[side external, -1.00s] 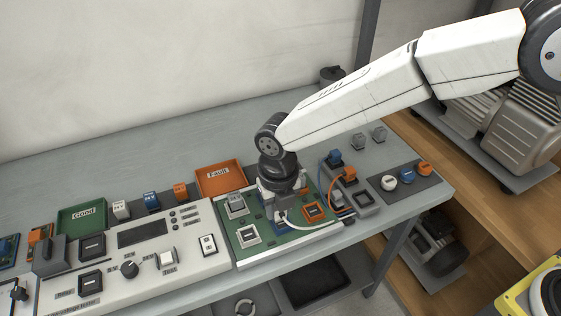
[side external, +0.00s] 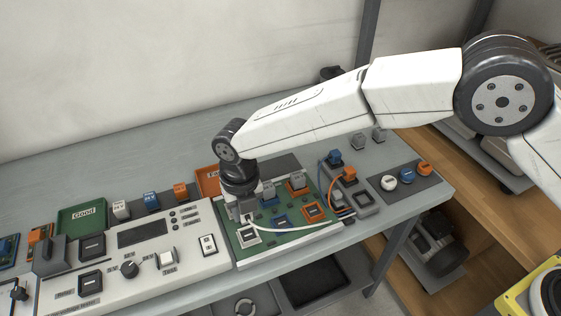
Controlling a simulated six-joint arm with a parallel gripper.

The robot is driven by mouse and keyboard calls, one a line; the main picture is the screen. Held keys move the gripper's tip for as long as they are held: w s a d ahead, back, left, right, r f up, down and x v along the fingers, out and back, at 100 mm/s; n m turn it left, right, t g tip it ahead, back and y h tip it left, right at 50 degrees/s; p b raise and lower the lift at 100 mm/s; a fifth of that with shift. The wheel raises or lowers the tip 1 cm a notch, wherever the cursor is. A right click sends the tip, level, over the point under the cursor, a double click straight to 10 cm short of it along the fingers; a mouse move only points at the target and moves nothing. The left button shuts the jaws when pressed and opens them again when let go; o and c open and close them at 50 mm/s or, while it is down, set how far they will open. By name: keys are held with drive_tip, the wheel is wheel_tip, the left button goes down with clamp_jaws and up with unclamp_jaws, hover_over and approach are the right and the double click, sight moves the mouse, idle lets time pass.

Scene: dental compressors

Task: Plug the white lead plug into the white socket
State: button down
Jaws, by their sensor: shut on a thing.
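The green circuit board (side external: 285,238) lies on the bench with a white-framed socket (side external: 249,237) near its front left corner. My gripper (side external: 246,216) points down just above and behind this socket. It is shut on the white lead plug (side external: 249,219), which is mostly hidden between the fingers. The white lead (side external: 290,228) runs from the plug rightward across the board to its right edge. The plug appears above the socket; I cannot tell whether they touch.
A tester panel (side external: 185,262) adjoins the board's left.

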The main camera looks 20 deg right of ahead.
sight(246, 221)
drive_tip(key=shift+f, duration=0.2)
drive_tip(key=shift+f, duration=1.7)
drive_tip(key=shift+f, duration=1.1)
idle(1.5)
unclamp_jaws()
idle(0.3)
drive_tip(key=shift+r, duration=0.15)
drive_tip(key=shift+r, duration=3.45)
drive_tip(key=shift+d, duration=0.1)
